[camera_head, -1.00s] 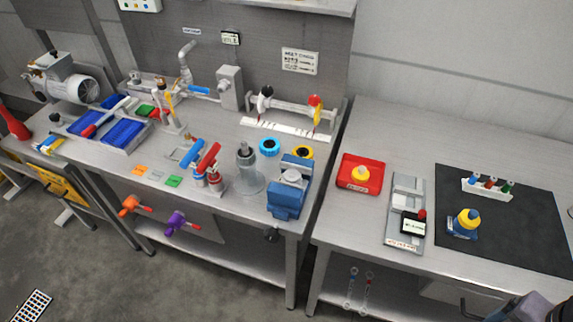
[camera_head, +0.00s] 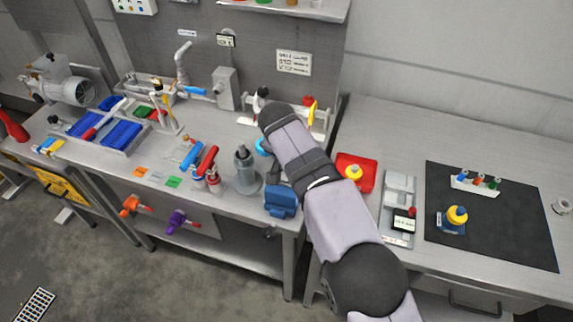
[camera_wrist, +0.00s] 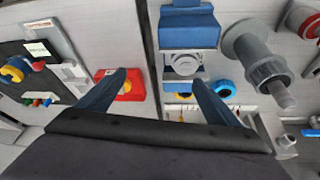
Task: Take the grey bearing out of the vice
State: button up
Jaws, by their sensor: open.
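The blue vice (camera_head: 281,203) stands at the front right corner of the left bench, and my arm covers its rear part in the head view. In the wrist view the vice (camera_wrist: 188,30) is at the top centre. The grey bearing (camera_wrist: 186,63) sits between its jaws, round face showing. My gripper (camera_wrist: 159,77) is open and empty, its two dark blue fingers apart. The right finger's tip is just below the bearing in the picture, and the left finger lies over the red tray's edge.
A grey cylindrical fixture (camera_head: 245,172) stands left of the vice. Blue (camera_wrist: 223,89) and yellow rings lie behind it. A red tray (camera_head: 367,183) with a yellow-topped item is on the right bench, across a gap. A rail with upright handles stands at the back.

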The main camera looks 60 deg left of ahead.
jog(key=s+a, duration=0.2)
jog(key=s, duration=0.3)
jog(key=shift+w+p+x, duration=0.15)
jog(key=shift+p+x, duration=0.7)
jog(key=shift+x, duration=1.05)
jog(key=shift+w+p+x, duration=0.1)
jog(key=shift+p+x, duration=0.7)
jog(key=shift+x, duration=1.1)
jog(key=shift+a+r, duration=0.15)
jog(key=shift+a, duration=0.05)
jog(key=shift+a, duration=0.1)
jog(key=c, duration=1.4)
jog(key=shift+w+d, duration=0.1)
jog(key=shift+d, duration=0.2)
jog(key=shift+c, duration=0.2)
jog(key=shift+s, duration=0.3)
jog(key=shift+r, duration=0.2)
